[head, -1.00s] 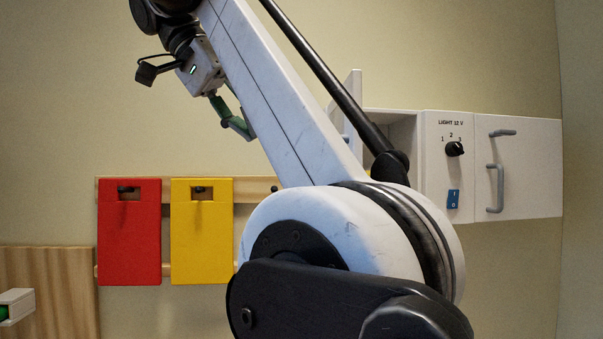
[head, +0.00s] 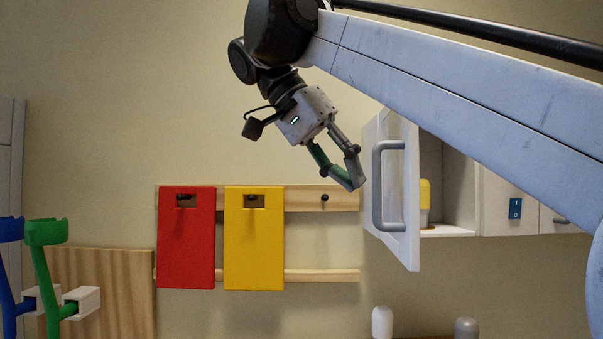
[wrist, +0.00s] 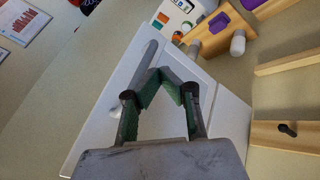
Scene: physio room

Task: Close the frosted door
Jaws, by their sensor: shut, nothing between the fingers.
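The pale frosted door (head: 412,215) stands open at the left of the white wall cabinet in the head view, swung out from the wall. A grey bar handle (head: 379,190) is on its outer face. My gripper (head: 356,184) is shut and empty, pointing down to the right, just left of the door and handle in the picture. I cannot tell if it touches the door. In the wrist view my gripper's fingertips (wrist: 162,76) meet in front of a pale panel (wrist: 95,120) with a grey bar handle (wrist: 139,68), which appears to be the door.
Inside the cabinet (head: 458,190) stands a yellow item (head: 425,198). A blue switch (head: 515,209) is on its front. Red (head: 187,245) and yellow (head: 254,250) boards hang on a wooden peg rail left of the door. Two rounded posts (head: 382,322) stand below. My arm covers the upper right.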

